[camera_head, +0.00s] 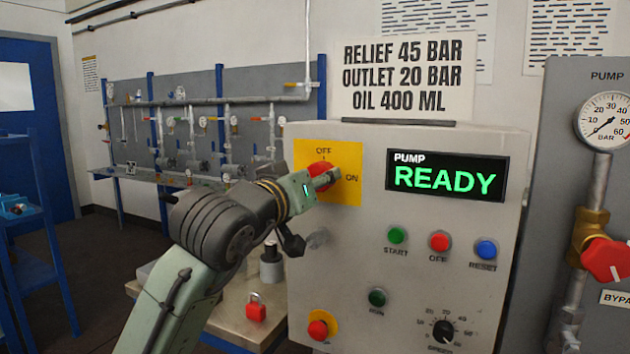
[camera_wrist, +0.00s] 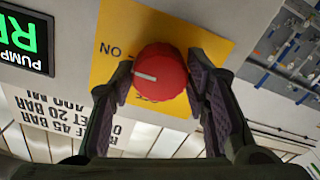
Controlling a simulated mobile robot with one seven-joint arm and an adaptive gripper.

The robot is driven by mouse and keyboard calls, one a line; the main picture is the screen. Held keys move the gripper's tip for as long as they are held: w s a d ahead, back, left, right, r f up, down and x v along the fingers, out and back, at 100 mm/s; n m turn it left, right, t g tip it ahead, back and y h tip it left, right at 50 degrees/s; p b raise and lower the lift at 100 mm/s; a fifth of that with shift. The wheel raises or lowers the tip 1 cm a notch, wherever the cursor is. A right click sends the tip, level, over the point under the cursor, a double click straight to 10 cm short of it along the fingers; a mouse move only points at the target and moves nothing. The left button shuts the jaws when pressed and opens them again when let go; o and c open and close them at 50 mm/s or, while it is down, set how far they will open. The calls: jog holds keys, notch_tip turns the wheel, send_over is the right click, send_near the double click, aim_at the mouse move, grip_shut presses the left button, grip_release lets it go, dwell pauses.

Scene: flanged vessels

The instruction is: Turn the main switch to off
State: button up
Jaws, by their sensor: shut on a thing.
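The main switch is a round red knob (camera_head: 318,171) on a yellow plate (camera_head: 347,160) at the upper left of the grey pump panel. OFF is printed above the knob and ON to its right. In the wrist view the red knob (camera_wrist: 160,65) has a white mark on its left, pointing to the ON side and slanting a little to the partly hidden OFF word. My gripper (camera_wrist: 159,76) is shut on the knob, one finger on each side. In the head view my gripper (camera_head: 324,180) covers part of the knob.
The pump display (camera_head: 446,176) reads READY. Below it are a green START button (camera_head: 397,235), a red OFF button (camera_head: 439,241) and a blue RESET button (camera_head: 485,250). A red padlock (camera_head: 256,308) lies on the bench (camera_head: 228,318) below my arm.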

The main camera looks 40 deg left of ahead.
jog(key=shift+c, duration=1.4)
jog(key=shift+n, duration=0.3)
jog(key=n+p, duration=0.1)
jog(key=n, duration=0.2)
jog(key=shift+w+d+r+p, duration=0.1)
jog(key=shift+p, duration=0.2)
jog(key=n+p, duration=0.3)
jog(key=n, duration=0.2)
jog(key=shift+r+n+p, duration=0.1)
jog(key=shift+n+p, duration=0.25)
jog(key=shift+n, duration=0.05)
jog(key=n+p, duration=0.3)
jog(key=n, duration=0.1)
jog(key=shift+n+p, duration=0.45)
jog(key=shift+n, duration=2.05)
jog(key=o, duration=1.2)
jog(key=shift+c, duration=0.2)
